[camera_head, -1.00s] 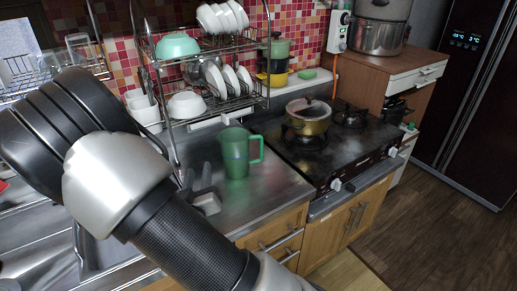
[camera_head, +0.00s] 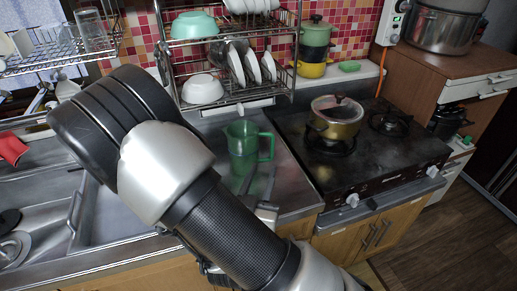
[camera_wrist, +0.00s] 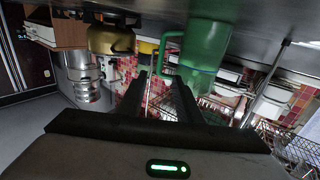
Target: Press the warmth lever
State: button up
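No lever is clearly visible in any view. A large silver pot-like appliance (camera_head: 443,28) stands on the wooden cabinet at the upper right of the head view; no lever can be made out on it. It appears upside down at the left of the wrist view (camera_wrist: 84,78). My gripper (camera_head: 262,182) is above the front edge of the counter, in front of the green pitcher (camera_head: 240,150). In the wrist view its two dark fingers (camera_wrist: 160,92) are apart with nothing between them. The pitcher (camera_wrist: 205,45) stands beyond the fingers there.
A gold lidded pot (camera_head: 337,117) sits on the dark stove (camera_head: 380,155), right of my gripper. A dish rack (camera_head: 235,100) with bowls and plates stands behind the pitcher. The sink is at left. A white wall unit (camera_head: 391,22) hangs behind the stove. Wooden floor is open at right.

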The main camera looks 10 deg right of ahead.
aim_at(272, 145)
jog(key=w+b, duration=0.2)
jog(key=b, duration=0.1)
jog(key=w+d+f+b, duration=0.1)
jog(key=shift+w+d, duration=0.1)
jog(key=shift+w, duration=0.05)
jog(key=b+x, duration=0.1)
jog(key=b, duration=0.2)
jog(key=shift+w+d, duration=0.1)
jog(key=shift+w, duration=0.15)
jog(key=x, duration=0.3)
jog(key=r+x, duration=0.1)
jog(key=x, duration=0.1)
jog(key=shift+w+d, duration=0.2)
jog(key=shift+w, duration=0.05)
jog(key=x, duration=0.6)
jog(key=shift+w+b, duration=0.25)
jog(key=shift+b, duration=0.2)
jog(key=shift+d, duration=0.15)
grip_shut()
